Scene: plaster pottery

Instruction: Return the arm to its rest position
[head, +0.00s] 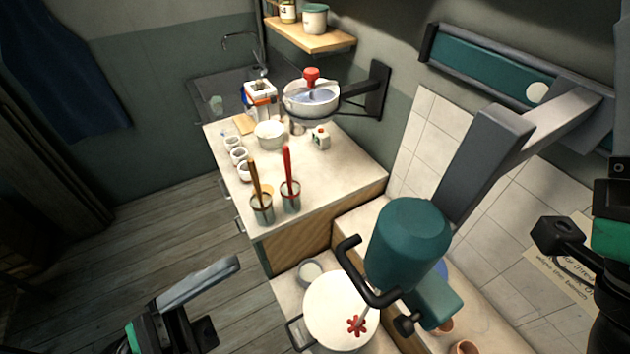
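My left gripper (225,271) reaches in at the bottom left, over the wooden floor and apart from the counter. A long grey finger points up and right; whether the fingers are apart cannot be told. It holds no visible object. My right gripper (575,243) is only partly in view at the right edge, in front of the tiled wall. Its dark wrist parts show, but its fingertips are hidden or cut off, so its opening and any load cannot be told.
A teal mixer (408,240) on a wall arm hangs above a white bucket (335,300). The counter (330,180) carries cups with red and brown-handled tools, white bowls and a carton. A bowl (311,98) sits on a wall bracket. Open floor (150,230) lies left.

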